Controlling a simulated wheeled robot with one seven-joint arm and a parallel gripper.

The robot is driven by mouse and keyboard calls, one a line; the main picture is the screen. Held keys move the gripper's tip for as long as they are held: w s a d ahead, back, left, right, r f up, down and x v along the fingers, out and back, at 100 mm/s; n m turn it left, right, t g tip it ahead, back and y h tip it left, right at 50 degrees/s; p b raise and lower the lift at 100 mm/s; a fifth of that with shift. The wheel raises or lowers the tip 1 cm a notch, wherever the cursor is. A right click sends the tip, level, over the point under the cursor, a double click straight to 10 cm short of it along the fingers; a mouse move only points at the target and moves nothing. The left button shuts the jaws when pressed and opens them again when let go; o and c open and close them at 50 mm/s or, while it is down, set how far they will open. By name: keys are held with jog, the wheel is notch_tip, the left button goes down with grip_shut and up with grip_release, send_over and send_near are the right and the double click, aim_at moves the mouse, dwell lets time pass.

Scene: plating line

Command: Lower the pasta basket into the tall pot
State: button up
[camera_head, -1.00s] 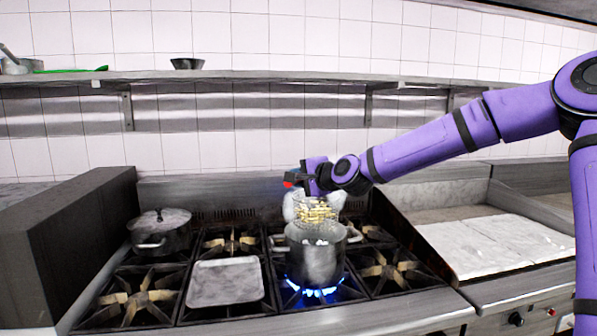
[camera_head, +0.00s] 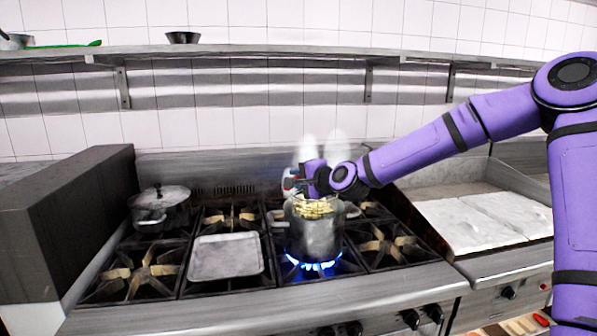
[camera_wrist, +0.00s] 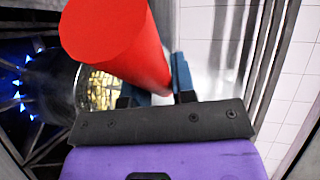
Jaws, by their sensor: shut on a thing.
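The tall steel pot (camera_head: 314,239) stands on a lit burner with blue flames under it. The pasta basket (camera_head: 313,207), filled with pale pasta, sits at the pot's mouth, with its lower part hidden inside the pot. My gripper (camera_head: 292,181) is just above the pot's rim, shut on the basket's red handle. In the wrist view the red handle (camera_wrist: 115,35) stands between the blue-grey fingers (camera_wrist: 165,85), and the pasta (camera_wrist: 102,90) shows within the round pot opening beside it. Whether the basket touches the pot's bottom cannot be seen.
A lidded pot (camera_head: 160,208) stands on the stove's back left. A flat tray (camera_head: 226,257) lies on the front burners left of the tall pot. A griddle (camera_head: 480,222) is at right. A shelf (camera_head: 250,49) runs along the wall above. White steam rises behind my gripper.

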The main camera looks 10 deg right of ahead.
notch_tip(320, 180, down, 11)
jog(key=shift+r, duration=0.15)
dwell(1.0)
jog(key=o, duration=1)
jog(key=shift+s, duration=0.1)
jog(key=v, duration=1)
jog(key=shift+s+d, duration=0.2)
jog(key=shift+s, duration=0.05)
